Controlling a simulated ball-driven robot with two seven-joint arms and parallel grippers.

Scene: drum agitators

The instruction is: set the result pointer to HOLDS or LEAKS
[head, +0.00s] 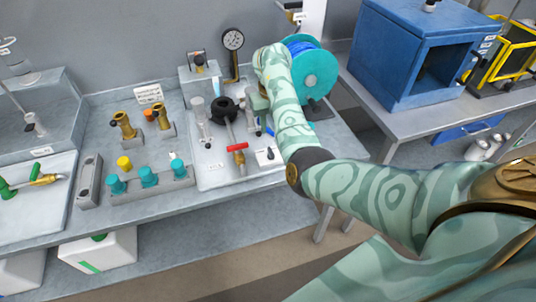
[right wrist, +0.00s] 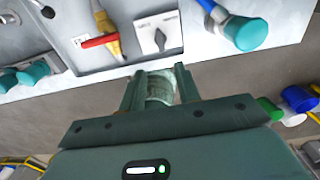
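The result pointer is a small dark pointer on a white plate (head: 269,156), near the front edge of the bench's pale board. In the right wrist view the pointer (right wrist: 159,39) sits on its white plate just beyond my fingertips. The plate's lettering is too small to read, so I cannot tell which word it points to. My right gripper (right wrist: 159,74) is open, its fingers apart and not touching the pointer. A pale green patterned surface shows between them. In the head view my right forearm and hand mostly cover this gripper. My left gripper is not in view.
A red-handled valve (head: 238,147) stands just left of the pointer. A pressure gauge (head: 233,40) rises behind, and a turquoise reel (head: 316,72) stands to the right. Turquoise caps (head: 148,175) sit in a grey rack further left. Open floor lies in front.

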